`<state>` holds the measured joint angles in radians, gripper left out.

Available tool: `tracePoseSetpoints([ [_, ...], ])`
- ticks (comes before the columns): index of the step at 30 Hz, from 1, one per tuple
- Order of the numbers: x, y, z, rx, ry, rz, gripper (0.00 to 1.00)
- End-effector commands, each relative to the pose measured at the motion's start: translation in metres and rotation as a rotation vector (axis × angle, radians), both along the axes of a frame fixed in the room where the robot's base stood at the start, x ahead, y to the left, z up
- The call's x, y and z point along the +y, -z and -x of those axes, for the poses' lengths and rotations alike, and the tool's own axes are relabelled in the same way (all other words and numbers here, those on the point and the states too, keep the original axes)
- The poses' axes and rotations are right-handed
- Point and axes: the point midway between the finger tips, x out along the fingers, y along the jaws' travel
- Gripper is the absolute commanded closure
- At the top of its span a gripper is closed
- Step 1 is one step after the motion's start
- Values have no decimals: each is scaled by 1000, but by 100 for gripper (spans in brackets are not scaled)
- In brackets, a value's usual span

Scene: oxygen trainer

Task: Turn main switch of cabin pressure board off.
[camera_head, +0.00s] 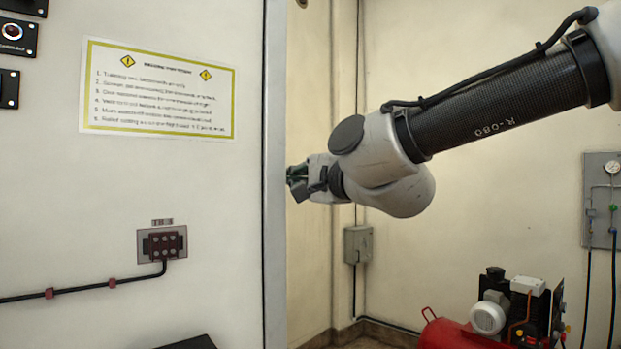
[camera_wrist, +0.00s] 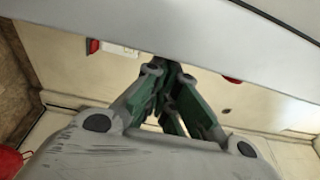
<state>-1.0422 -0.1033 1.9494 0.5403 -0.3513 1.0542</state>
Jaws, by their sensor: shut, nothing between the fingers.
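I cannot make out a switch labelled as the main switch of the cabin pressure board in either view. Black control modules (camera_head: 18,36) are cut off at the upper left of a pale panel (camera_head: 90,200) in the head view. My gripper (camera_head: 296,178) is at the panel's right vertical edge, and the panel may hide its tips. In the wrist view my gripper (camera_wrist: 172,66) shows green fingers drawn together, shut and empty. A large grey surface (camera_wrist: 200,30) crosses the view just beyond the tips; whether they touch it I cannot tell.
The panel carries a yellow-bordered notice (camera_head: 158,90) and a terminal block (camera_head: 162,245) with a black cable. A red compressor (camera_head: 500,315) stands on the floor at right. A grey gauge board (camera_head: 602,200) and a small grey box (camera_head: 358,244) hang on the walls.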

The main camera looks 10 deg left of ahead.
Motion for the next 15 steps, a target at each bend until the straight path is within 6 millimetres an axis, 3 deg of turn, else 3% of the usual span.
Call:
tracePoseSetpoints([
  [6, 28, 0, -24, -1, 0, 2, 100],
  [15, 40, -2, -34, 0, -1, 1, 100],
])
